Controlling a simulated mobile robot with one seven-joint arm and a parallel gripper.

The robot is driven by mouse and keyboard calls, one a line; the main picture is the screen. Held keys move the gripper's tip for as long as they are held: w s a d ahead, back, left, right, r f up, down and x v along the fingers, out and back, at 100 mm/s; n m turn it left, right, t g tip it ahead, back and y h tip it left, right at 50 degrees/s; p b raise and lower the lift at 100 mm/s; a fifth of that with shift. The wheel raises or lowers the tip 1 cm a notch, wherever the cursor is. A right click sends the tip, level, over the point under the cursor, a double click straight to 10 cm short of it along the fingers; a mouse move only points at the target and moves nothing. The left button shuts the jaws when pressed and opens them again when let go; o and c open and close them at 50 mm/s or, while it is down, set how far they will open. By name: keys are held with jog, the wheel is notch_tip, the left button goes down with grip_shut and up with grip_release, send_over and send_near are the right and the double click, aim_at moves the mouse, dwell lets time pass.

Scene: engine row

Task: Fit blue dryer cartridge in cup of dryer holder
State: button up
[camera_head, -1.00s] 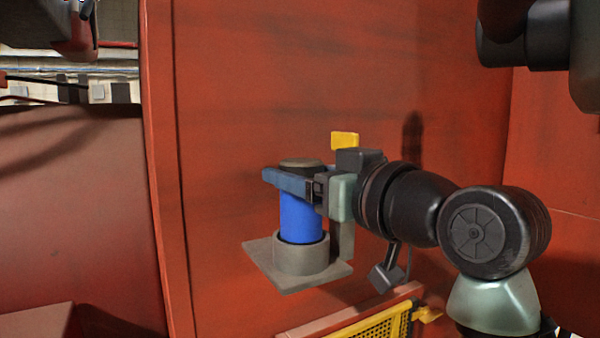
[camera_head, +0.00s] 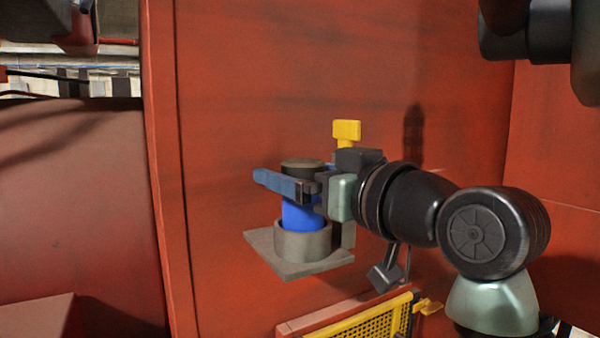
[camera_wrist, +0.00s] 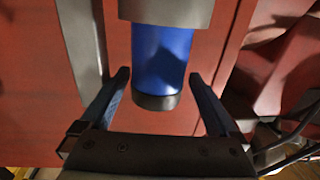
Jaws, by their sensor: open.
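The blue dryer cartridge (camera_head: 301,215) stands upright in the grey cup (camera_head: 303,243) of the dryer holder, its lower end hidden inside the cup wall. Its dark cap shows on top. In the wrist view the blue body of the cartridge (camera_wrist: 161,58) runs into the grey cup (camera_wrist: 166,10) at the top edge. My gripper (camera_head: 285,186) is open around the cartridge's upper part. In the wrist view the two fingers of my gripper (camera_wrist: 160,78) stand apart on either side, with a gap visible at each side of the cartridge.
The holder's grey base plate (camera_head: 262,248) sticks out from a red wall panel (camera_head: 240,90). A yellow piece (camera_head: 346,130) shows behind the gripper. A yellow mesh guard (camera_head: 380,325) lies below right. The space left of the holder is clear.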

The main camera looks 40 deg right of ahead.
jog(key=shift+s+d, duration=0.1)
jog(key=shift+d, duration=0.05)
jog(key=shift+s, duration=0.2)
jog(key=s+a, duration=0.1)
jog(key=s, duration=1.1)
jog(key=shift+s+a, duration=0.2)
jog(key=shift+a, duration=0.2)
